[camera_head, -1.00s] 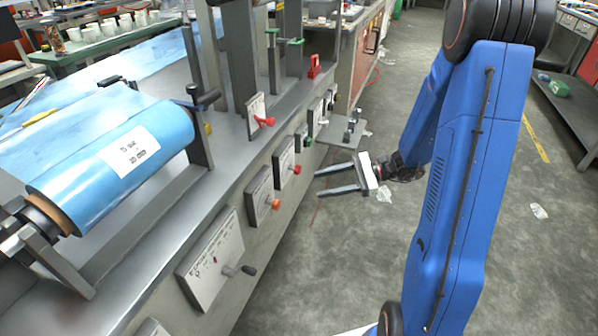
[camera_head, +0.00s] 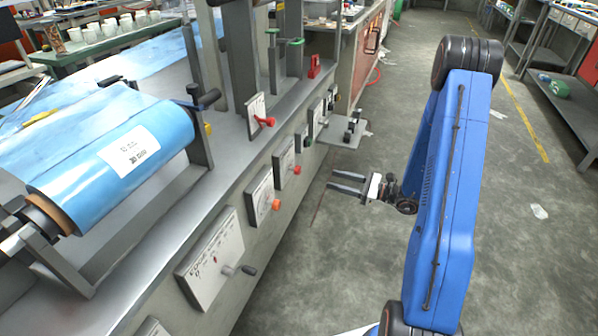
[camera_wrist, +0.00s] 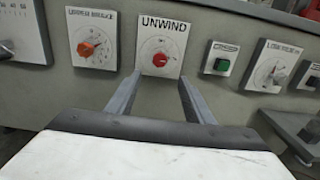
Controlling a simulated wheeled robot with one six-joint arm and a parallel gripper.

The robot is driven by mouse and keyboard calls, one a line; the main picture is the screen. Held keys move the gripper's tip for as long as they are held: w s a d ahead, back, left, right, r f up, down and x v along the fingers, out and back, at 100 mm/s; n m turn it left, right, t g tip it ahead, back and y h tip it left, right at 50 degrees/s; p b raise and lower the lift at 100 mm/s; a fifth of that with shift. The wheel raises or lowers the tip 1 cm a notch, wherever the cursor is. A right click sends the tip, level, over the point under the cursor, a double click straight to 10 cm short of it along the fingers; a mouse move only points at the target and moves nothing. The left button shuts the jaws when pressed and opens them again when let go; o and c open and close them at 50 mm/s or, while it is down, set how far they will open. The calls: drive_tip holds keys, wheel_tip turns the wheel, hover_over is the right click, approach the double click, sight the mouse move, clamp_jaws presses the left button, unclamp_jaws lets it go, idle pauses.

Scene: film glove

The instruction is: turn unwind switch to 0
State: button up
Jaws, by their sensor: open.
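The unwind switch is a red knob (camera_wrist: 160,59) on a white plate marked UNWIND (camera_wrist: 175,36), upper middle of the wrist view. In the head view its red knob (camera_head: 296,169) is on the machine's front face, between an orange knob and a green button. The small dial marks are too blurred to tell where it points. My gripper (camera_head: 331,181) is open and empty, right of the switch and apart from it. In the wrist view its two fingers (camera_wrist: 159,77) reach toward the plate, with the knob above and between their tips.
An orange knob (camera_wrist: 87,48) is left of the switch and a green button (camera_wrist: 221,64) right of it. A metal shelf (camera_head: 343,135) juts from the machine beyond my gripper. A blue film roll (camera_head: 115,160) lies on the machine.

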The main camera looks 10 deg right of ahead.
sight(300, 171)
drive_tip(key=x, duration=1.5)
drive_tip(key=shift+a, duration=0.15)
drive_tip(key=c, duration=1.1)
